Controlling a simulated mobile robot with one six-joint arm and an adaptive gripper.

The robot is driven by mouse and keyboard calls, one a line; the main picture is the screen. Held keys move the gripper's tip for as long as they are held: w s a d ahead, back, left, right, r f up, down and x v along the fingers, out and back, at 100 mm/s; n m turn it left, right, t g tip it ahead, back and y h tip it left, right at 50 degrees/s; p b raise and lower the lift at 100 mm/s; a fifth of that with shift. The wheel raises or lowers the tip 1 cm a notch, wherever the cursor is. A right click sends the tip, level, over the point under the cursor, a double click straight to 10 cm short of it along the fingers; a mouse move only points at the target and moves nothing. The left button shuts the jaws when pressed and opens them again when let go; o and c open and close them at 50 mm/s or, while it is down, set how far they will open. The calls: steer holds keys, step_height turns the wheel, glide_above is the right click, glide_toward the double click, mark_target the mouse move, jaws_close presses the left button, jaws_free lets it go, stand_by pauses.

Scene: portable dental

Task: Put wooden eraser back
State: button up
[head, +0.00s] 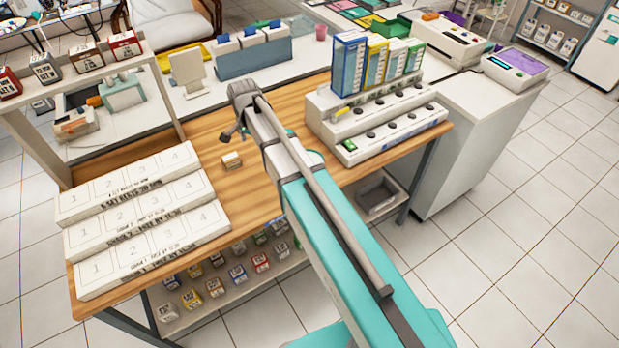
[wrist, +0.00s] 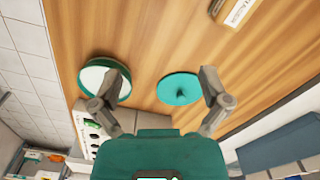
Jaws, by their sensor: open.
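A small block with wood-coloured and pale faces, likely the wooden eraser (head: 231,160), lies on the wooden table in the head view. Part of it shows at the top edge of the wrist view (wrist: 236,11), with printing on its pale face. My gripper (wrist: 163,76) is open, its two fingers spread with nothing held between them. In the head view my gripper (head: 232,134) is above the table, a little beyond the block and apart from it. The eraser's place cannot be told from these frames.
A green-rimmed round dish (wrist: 104,79) and a teal disc (wrist: 180,89) lie on the table near my fingers. Long white numbered boxes (head: 140,205) fill the left of the table (head: 248,197). A white stepped rack (head: 385,125) with coloured boxes stands right.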

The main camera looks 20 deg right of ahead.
steer(key=s+d+n, duration=0.5)
steer(key=s+d, duration=0.1)
steer(key=s, duration=0.3)
steer(key=s+d+n, duration=0.5)
steer(key=s+d, duration=0.2)
steer(key=s, duration=0.2)
steer(key=shift+s+d, duration=0.15)
steer(key=shift+s, duration=0.15)
